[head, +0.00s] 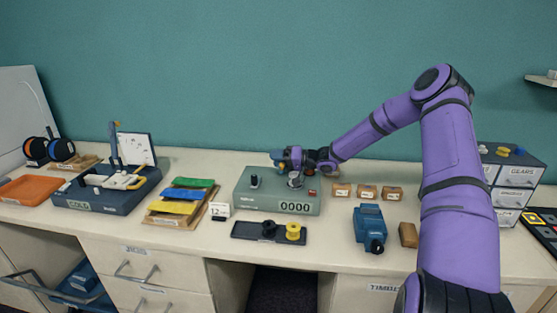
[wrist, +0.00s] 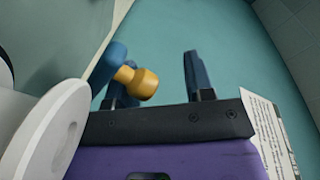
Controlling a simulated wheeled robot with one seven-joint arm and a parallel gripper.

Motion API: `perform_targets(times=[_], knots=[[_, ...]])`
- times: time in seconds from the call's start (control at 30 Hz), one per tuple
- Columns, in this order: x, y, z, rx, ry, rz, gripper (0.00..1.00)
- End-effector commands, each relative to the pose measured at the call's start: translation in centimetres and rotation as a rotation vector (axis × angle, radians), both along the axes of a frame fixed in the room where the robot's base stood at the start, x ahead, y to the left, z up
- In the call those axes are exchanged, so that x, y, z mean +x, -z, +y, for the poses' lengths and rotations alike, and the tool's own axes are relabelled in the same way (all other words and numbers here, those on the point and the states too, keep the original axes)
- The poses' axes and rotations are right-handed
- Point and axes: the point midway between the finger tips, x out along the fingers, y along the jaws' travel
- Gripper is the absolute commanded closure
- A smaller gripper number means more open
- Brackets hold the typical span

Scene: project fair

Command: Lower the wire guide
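The winder is a grey-green box (head: 262,202) with a counter reading 0000 near the middle of the table. My gripper (head: 280,160) is at its back right, above the box. In the wrist view a blue arm with a yellow knob (wrist: 139,82), which looks like the wire guide, lies by the left finger of my gripper (wrist: 158,78). The fingers are apart, with clear space between the knob and the right finger. The knob partly hides the left finger; I cannot tell whether they touch. A white flanged spool (wrist: 52,135) is close at the lower left.
A black tray with a yellow spool (head: 293,231) lies in front of the winder. A blue tool (head: 369,222), small wooden blocks (head: 367,192) and a drawer cabinet (head: 512,171) are right.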

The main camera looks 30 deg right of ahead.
Motion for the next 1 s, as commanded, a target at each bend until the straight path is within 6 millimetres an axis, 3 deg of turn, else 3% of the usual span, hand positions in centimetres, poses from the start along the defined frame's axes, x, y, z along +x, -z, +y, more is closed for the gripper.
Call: perform_targets(times=[0.37,0.8,1.0], knots=[[-0.3,-0.1,-0.8,-0.003,0.005,-0.002,0.52],[-5.2,-0.9,-6.4,-0.003,0.005,-0.002,0.52],[-6.6,-1.2,-8.0,-0.003,0.003,-0.001,0.52]])
